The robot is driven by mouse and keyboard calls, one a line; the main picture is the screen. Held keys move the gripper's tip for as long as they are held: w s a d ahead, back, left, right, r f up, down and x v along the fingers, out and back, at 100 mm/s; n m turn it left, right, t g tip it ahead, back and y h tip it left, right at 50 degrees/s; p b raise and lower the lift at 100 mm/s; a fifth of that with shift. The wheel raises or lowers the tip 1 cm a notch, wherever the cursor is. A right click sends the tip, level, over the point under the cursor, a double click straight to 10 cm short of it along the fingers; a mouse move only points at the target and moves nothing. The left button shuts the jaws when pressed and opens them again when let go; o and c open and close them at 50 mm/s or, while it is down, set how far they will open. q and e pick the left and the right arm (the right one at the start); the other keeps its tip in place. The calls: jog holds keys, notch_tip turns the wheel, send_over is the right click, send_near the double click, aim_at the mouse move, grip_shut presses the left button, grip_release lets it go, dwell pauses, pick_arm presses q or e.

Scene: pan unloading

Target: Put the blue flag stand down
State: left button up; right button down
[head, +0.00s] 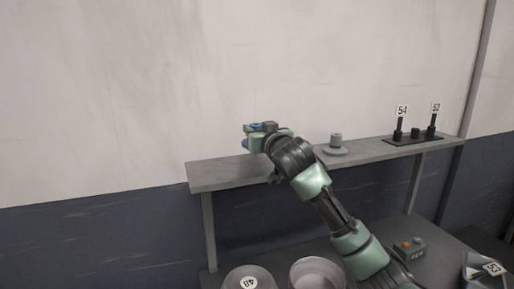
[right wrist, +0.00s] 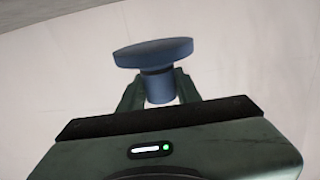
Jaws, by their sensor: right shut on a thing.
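My right gripper (head: 252,136) is shut on the blue flag stand (head: 255,126), over the left part of the grey shelf (head: 220,177). In the head view the gripper hides most of the stand. In the right wrist view the blue stand (right wrist: 156,68) shows a round disc and a short cylinder between the fingers (right wrist: 158,90). I cannot tell whether the stand touches the shelf. My left gripper is not in view.
A grey stand (head: 335,146) sits mid-shelf. A black base (head: 413,140) with posts tagged 54 and 52 is at the right end. Below are a round pan tagged 40 (head: 235,277), an open pan (head: 316,275) and a green button box (head: 410,250). The shelf's left end is clear.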

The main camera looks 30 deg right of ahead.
jog(key=shift+s+f, duration=0.15)
jog(key=shift+f, duration=0.7)
notch_tip(320, 180, down, 3)
jog(key=shift+f+p, duration=0.15)
jog(key=shift+p, duration=0.15)
jog(key=shift+f, duration=0.35)
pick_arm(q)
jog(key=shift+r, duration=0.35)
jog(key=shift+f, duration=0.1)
pick_arm(e)
jog(key=shift+f, duration=0.1)
jog(key=c, duration=1)
grip_release()
